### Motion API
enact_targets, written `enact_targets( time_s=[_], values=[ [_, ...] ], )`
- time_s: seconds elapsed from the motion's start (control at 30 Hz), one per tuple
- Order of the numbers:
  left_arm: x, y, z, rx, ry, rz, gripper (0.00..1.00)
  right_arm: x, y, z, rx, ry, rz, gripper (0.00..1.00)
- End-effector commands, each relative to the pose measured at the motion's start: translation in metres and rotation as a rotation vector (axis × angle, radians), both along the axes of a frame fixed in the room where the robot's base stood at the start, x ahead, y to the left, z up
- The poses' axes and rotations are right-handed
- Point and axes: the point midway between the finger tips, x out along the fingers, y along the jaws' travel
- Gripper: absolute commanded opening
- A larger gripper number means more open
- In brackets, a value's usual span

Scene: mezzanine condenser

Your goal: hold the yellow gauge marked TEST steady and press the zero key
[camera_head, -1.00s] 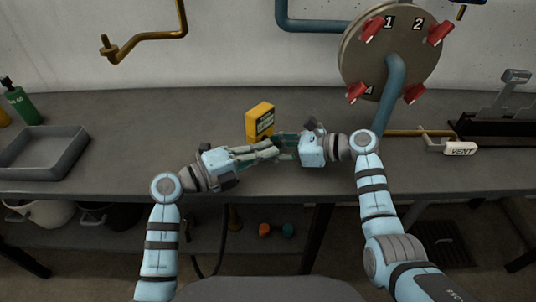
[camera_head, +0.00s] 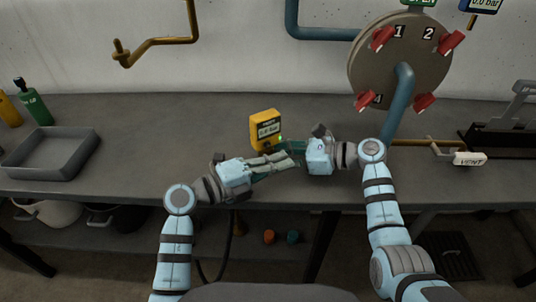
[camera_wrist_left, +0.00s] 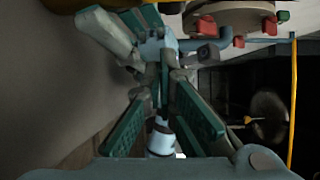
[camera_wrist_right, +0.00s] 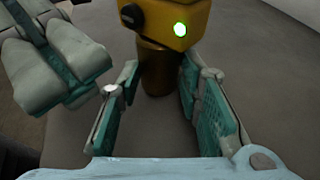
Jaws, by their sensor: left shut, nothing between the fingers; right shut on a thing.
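The yellow gauge (camera_head: 264,130) stands on the bench with its display towards me; I cannot read its TEST mark for certain. My right gripper (camera_head: 293,147) is shut on the gauge's brass stem (camera_wrist_right: 158,78), below the yellow body. My left gripper (camera_head: 290,160) is shut and empty, just in front of the gauge. In the right wrist view, the left fingers (camera_wrist_right: 62,62) show beside the gauge, apart from it. The left wrist view shows a yellow edge (camera_wrist_left: 100,4) at the top.
A grey tray (camera_head: 50,152) and green bottle (camera_head: 38,105) are at the left. A round plate (camera_head: 398,62) with red valve handles and a blue pipe stands behind at the right. A white VENT tag (camera_head: 469,159) is on the right.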

Motion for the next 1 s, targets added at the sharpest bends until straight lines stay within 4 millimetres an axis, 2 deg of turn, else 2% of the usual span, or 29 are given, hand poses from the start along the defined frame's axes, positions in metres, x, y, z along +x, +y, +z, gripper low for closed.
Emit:
enact_targets(
  time_s=[0.2, 0.4, 0.57, 0.9, 0.93, 1.0],
  values=[
    [-0.027, 0.047, -0.001, 0.007, 0.0, 0.0, 0.0, 0.0, 0.0, 0.0, 0.0, 0.0, -0.001, 0.17],
    [-0.045, 0.077, 0.0, 0.004, 0.001, 0.0, 0.0, 0.0, 0.0, 0.0, 0.0, 0.0, -0.001, 0.17],
    [-0.05, 0.086, 0.001, 0.001, 0.001, -0.002, 0.0, 0.0, 0.0, 0.0, 0.0, 0.0, -0.001, 0.17],
    [-0.05, 0.087, 0.001, 0.0, 0.0, -0.001, 0.0, 0.0, 0.0, 0.0, 0.0, 0.0, -0.001, 0.17],
    [-0.05, 0.087, 0.001, 0.0, 0.0, -0.001, 0.0, 0.0, 0.0, 0.0, 0.0, 0.0, -0.001, 0.35],
    [-0.05, 0.087, 0.001, 0.0, 0.0, -0.001, 0.0, 0.0, 0.0, 0.0, 0.0, 0.0, -0.001, 0.47]
  ],
)
